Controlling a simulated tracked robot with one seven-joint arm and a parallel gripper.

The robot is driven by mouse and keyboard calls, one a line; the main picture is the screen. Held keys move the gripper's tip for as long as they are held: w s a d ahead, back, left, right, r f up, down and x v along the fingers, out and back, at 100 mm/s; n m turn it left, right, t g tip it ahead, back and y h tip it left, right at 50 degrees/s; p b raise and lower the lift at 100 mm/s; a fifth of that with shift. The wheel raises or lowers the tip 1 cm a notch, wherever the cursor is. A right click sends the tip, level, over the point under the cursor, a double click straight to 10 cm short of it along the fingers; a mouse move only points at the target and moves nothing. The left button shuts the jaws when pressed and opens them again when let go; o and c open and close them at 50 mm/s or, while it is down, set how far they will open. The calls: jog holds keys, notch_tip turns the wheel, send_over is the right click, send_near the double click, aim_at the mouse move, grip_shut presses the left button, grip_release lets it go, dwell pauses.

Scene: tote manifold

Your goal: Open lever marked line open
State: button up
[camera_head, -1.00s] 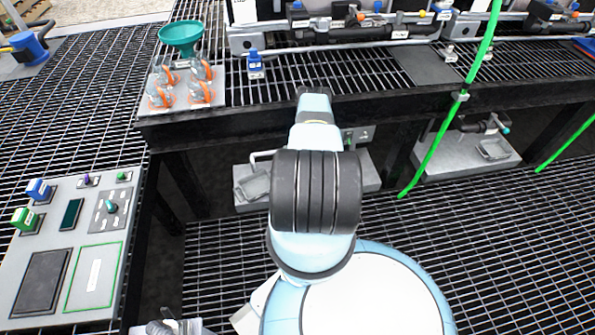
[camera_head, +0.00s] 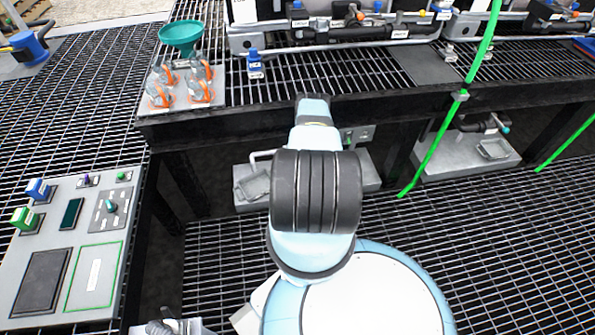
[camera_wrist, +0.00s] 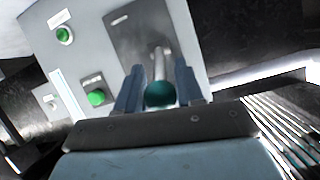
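In the wrist view a lever with a teal ball knob (camera_wrist: 160,94) and a pale metal shaft stands out from a grey panel (camera_wrist: 118,56). No label reading "line open" is legible there. My gripper (camera_wrist: 160,85) has its two fingers on either side of the knob, with the knob filling most of the gap between them. I cannot tell whether the fingers press on it. In the head view my arm hides my gripper and this lever.
The panel carries green buttons (camera_wrist: 96,98). In the head view a control board (camera_head: 75,240) lies at the left, and a green funnel (camera_head: 181,36) and several orange-clipped clear parts stand on the black bench. A green hose (camera_head: 440,130) hangs at the right.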

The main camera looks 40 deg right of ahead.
grip_shut()
jog(key=shift+w+d+r+g+y, duration=0.15)
jog(key=shift+w+r+g+y, duration=0.1)
jog(key=shift+r+g+y, duration=0.4)
jog(key=shift+f, duration=0.15)
jog(key=shift+o, duration=0.6)
grip_release()
jog(key=v, duration=1.3)
jog(key=shift+s+a, duration=0.25)
jog(key=shift+a, duration=0.05)
